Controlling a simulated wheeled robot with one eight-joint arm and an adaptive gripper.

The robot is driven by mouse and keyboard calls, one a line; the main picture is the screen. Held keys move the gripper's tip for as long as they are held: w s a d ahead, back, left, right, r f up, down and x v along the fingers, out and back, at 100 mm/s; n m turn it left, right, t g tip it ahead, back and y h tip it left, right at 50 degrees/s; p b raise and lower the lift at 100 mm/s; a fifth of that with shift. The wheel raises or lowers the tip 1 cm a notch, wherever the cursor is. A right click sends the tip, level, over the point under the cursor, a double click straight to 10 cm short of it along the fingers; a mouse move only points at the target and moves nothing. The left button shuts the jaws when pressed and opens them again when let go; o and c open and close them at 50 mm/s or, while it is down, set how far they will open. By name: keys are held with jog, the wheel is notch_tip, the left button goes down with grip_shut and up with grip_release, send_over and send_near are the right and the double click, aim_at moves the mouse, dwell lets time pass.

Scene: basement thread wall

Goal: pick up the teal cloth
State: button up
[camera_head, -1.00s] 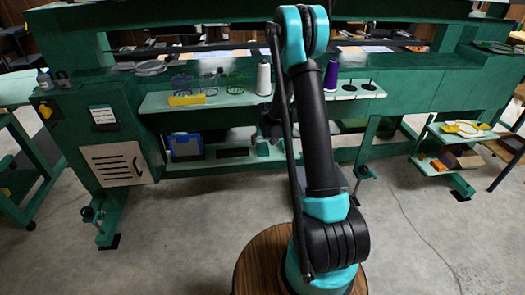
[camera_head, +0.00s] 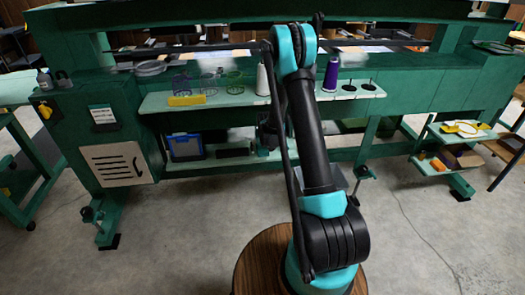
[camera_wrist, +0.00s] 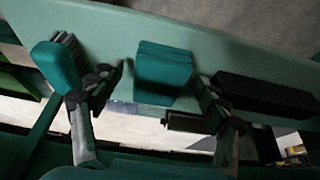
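The teal cloth (camera_wrist: 163,72) is a folded, block-like bundle on the pale green lower shelf (camera_wrist: 215,52), seen in the wrist view. My gripper (camera_wrist: 157,84) is open, with one dark finger to the left of the cloth and one to the right. The cloth looks to lie between the fingers, with gaps on both sides; I cannot tell how far the fingertips are from it in depth. In the head view my gripper is a dark shape behind my arm at the lower shelf, and the cloth is mostly hidden there.
In the wrist view a teal object with dark bristles (camera_wrist: 58,68) lies close left of the left finger, and a black box (camera_wrist: 265,95) lies close on the right. A blue bin (camera_head: 186,147) stands farther along the shelf. Thread cones, including a purple one (camera_head: 331,74), stand above.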

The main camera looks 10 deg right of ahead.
jog(key=c, duration=1)
jog(key=shift+r, duration=0.1)
